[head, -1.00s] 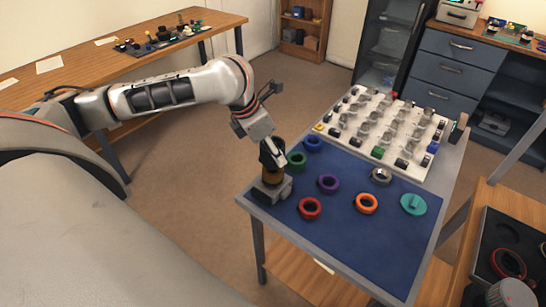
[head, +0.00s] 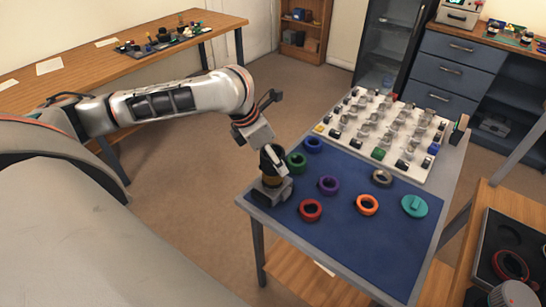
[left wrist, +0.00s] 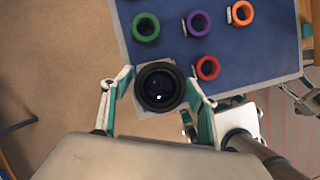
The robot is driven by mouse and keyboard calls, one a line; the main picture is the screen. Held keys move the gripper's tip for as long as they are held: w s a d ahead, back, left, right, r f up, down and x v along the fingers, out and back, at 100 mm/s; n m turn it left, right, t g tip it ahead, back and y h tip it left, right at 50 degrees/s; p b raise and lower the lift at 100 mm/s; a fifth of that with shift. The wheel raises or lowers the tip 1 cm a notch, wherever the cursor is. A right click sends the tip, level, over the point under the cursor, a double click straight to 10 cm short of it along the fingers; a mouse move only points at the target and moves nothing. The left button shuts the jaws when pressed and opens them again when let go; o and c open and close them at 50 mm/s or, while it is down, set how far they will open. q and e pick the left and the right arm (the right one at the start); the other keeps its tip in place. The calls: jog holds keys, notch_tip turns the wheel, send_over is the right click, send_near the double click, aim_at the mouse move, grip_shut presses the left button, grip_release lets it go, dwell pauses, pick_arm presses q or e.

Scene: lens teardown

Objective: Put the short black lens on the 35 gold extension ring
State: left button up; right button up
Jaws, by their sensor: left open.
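The short black lens (left wrist: 160,87) stands upright, glass up, on the near left corner of the blue-topped table. In the head view the lens (head: 271,158) sits on the gold extension ring (head: 271,182), of which only a narrow band shows. A grey block (head: 269,194) holds the stack. My left gripper (left wrist: 164,90) is open, with one teal-padded finger on each side of the lens; whether a finger touches it, I cannot tell. My right gripper (left wrist: 308,100) shows partly at the right edge of the left wrist view; its opening is unclear.
Green (head: 296,162), blue (head: 313,144), purple (head: 328,185), red (head: 311,210) and orange (head: 367,204) rings lie close by. A silver ring (head: 381,178) and teal disc (head: 414,206) lie further right. A white board (head: 345,140) of small parts fills the back.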

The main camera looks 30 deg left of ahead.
pick_arm(q)
jog(key=p+v, duration=0.2)
jog(key=v, duration=0.9)
jog(key=shift+r, duration=0.35)
jog(key=shift+s, duration=0.15)
